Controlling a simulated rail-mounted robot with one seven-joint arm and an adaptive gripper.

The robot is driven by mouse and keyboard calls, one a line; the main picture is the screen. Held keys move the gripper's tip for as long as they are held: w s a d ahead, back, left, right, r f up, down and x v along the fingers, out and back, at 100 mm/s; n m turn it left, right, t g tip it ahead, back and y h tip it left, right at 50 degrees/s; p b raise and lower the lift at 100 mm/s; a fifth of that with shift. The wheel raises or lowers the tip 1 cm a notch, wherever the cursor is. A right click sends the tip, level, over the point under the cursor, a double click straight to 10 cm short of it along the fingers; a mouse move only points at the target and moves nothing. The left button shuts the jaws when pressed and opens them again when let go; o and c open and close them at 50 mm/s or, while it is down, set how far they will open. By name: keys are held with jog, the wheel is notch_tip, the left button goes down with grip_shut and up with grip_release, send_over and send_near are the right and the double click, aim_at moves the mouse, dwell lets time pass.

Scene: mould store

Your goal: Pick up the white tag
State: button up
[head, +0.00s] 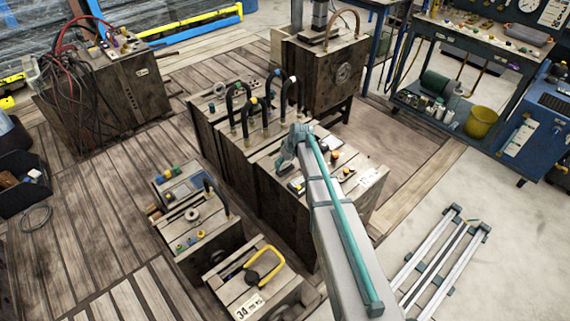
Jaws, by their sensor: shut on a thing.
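My arm reaches in from the lower right, and my gripper (284,162) is at its far end, low over the dark wooden block in the middle (283,205). The gripper is small here and partly covered by my own arm. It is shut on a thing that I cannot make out. A small pale piece (297,184) shows on the block top just below it; I cannot tell whether this is the white tag. A white label-like sheet (372,178) lies at the block's right end, apart from the gripper.
Black curved handles (268,105) stand up behind the gripper. A tall block (325,70) is further back. Smaller blocks stand front left, one with a yellow-handled tool (265,268) and a "34" plate (247,306). Metal rails (440,262) lie on the clear floor at right.

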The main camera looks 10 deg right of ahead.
jog(key=shift+r, duration=0.15)
jog(key=shift+r, duration=0.5)
jog(key=shift+r+b, duration=0.55)
jog(key=shift+r, duration=0.4)
jog(key=s+r+b, duration=0.2)
jog(key=s+r, duration=0.8)
jog(key=s, duration=0.4)
jog(key=shift+a, duration=0.35)
jog(key=shift+f, duration=0.1)
